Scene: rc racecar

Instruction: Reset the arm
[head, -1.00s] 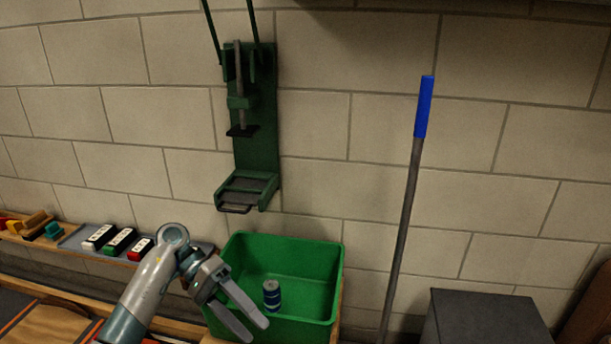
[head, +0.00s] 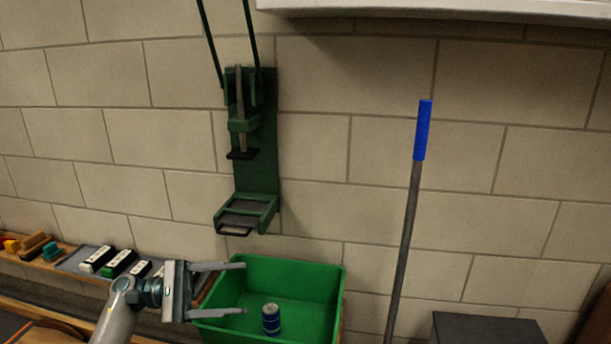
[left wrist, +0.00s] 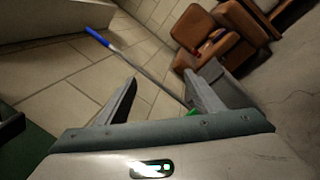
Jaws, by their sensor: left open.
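My left gripper (head: 240,289) is in the lower left of the head view, with its fingers spread and nothing between them. It is at the left rim of the green bin (head: 312,268), with its fingertips over the bin's left part. In the left wrist view its two fingers (left wrist: 160,95) also show apart and empty. A small dark blue can (head: 271,320) stands inside the bin, to the right of and apart from the fingers. My right gripper is not in view.
A green wall-mounted can crusher (head: 257,150) hangs above the bin. A blue-handled pole (head: 423,130) leans at the wall, right of a clear wall stretch. A dark box (head: 485,330) is lower right. Several erasers (head: 97,259) lie on a ledge. Brown armchairs (left wrist: 215,45) show in the wrist view.

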